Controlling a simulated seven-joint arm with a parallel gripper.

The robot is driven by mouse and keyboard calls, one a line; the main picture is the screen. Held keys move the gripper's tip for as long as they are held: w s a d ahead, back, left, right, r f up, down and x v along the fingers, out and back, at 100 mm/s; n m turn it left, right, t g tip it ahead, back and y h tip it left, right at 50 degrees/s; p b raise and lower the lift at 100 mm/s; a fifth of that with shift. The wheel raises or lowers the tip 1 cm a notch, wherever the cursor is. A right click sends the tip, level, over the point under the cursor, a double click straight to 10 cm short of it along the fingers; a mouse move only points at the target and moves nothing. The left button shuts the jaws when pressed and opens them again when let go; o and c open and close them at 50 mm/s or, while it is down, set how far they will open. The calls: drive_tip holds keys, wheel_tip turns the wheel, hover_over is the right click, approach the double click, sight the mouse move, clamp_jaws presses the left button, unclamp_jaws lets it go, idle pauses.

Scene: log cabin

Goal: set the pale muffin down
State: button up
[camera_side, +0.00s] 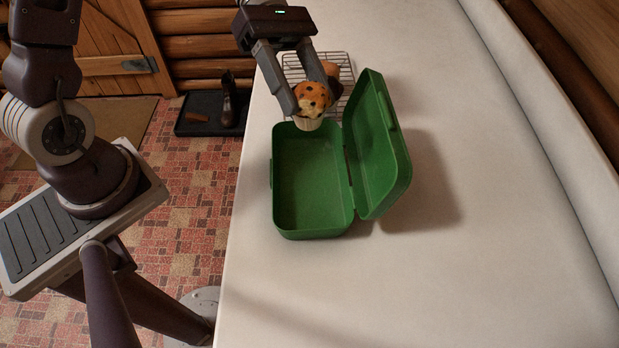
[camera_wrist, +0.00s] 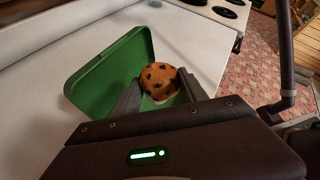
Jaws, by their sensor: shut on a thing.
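The pale muffin (camera_side: 312,100) has a golden top with dark spots and a pale cup. My gripper (camera_side: 312,102) is shut on it and holds it upright near the far end of the green lunch box (camera_side: 308,232). The muffin also shows between the fingers in the wrist view (camera_wrist: 160,78). The box stands open on the white counter, and its visible inside is empty. Its lid (camera_side: 380,150) is tilted up on the right side. In the wrist view the lid (camera_wrist: 100,72) is left of the muffin, and my gripper hides much of the box.
A wire cooling rack (camera_side: 345,62) lies behind the box, with a brown baked item (camera_side: 330,69) on it, partly hidden by my gripper. The white counter (camera_side: 500,230) is clear to the right of the box. The counter's left edge runs close to the box.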

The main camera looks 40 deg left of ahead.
sight(305, 166)
wheel_tip(305, 166, down, 12)
drive_tip(key=shift+f, duration=0.15)
drive_tip(key=o, duration=0.4)
drive_tip(key=shift+f, duration=0.1)
